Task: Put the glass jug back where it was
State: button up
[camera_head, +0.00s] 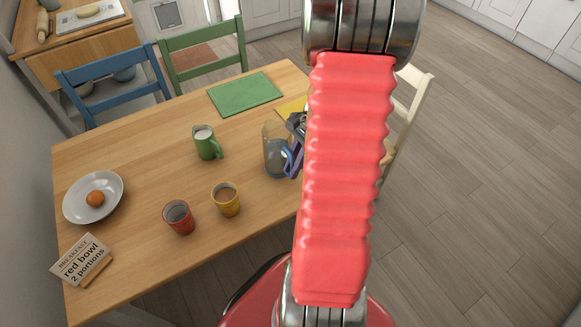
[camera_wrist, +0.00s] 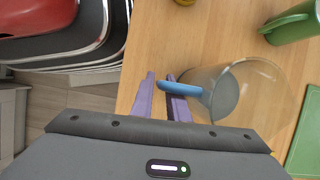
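The clear glass jug (camera_head: 274,150) with a blue handle (camera_head: 290,161) is upright near the table's right side, with bluish-grey contents or base low inside. It also shows in the wrist view (camera_wrist: 245,95), right of my gripper. My gripper (camera_wrist: 160,75) has purple fingers close together on either side of the outer part of the blue handle (camera_wrist: 187,89). It appears shut on the handle. In the head view my gripper (camera_head: 294,155) is partly hidden behind my red arm. I cannot tell whether the jug's base touches the table.
A green jug (camera_head: 207,143), a yellow cup (camera_head: 226,200) and a red cup (camera_head: 179,217) stand left of the glass jug. A green mat (camera_head: 245,94) lies behind, beside a partly hidden yellow mat (camera_head: 290,109). A bowl (camera_head: 78,203) and sign (camera_head: 80,260) are farther left.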

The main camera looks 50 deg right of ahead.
jog(key=o, duration=0.3)
jog(key=shift+r, duration=0.1)
jog(key=v, duration=1.2)
jog(key=shift+s, duration=0.1)
dwell(0.5)
jog(key=w+a+r+n+h, duration=0.2)
jog(key=a+r+n, duration=0.25)
jog(key=a, duration=0.35)
jog(key=w+a+r+n+h, duration=0.1)
jog(key=w+a+r+n, duration=0.15)
jog(key=a+n, duration=0.35)
jog(key=s+a+r+n+t, duration=0.1)
jog(key=s+a+r+n, duration=0.1)
jog(key=a, duration=0.3)
jog(key=s+a+r+n+t, duration=0.1)
jog(key=a+n+t, duration=0.1)
jog(key=a+n, duration=0.3)
jog(key=s+a+r+n+t+h, duration=0.1)
jog(key=s+a+r+n, duration=0.1)
jog(key=a, duration=0.4)
jog(key=shift+s+a+r+n+t, duration=0.3)
jog(key=shift+a+n, duration=0.1)
jog(key=shift+n, duration=0.25)
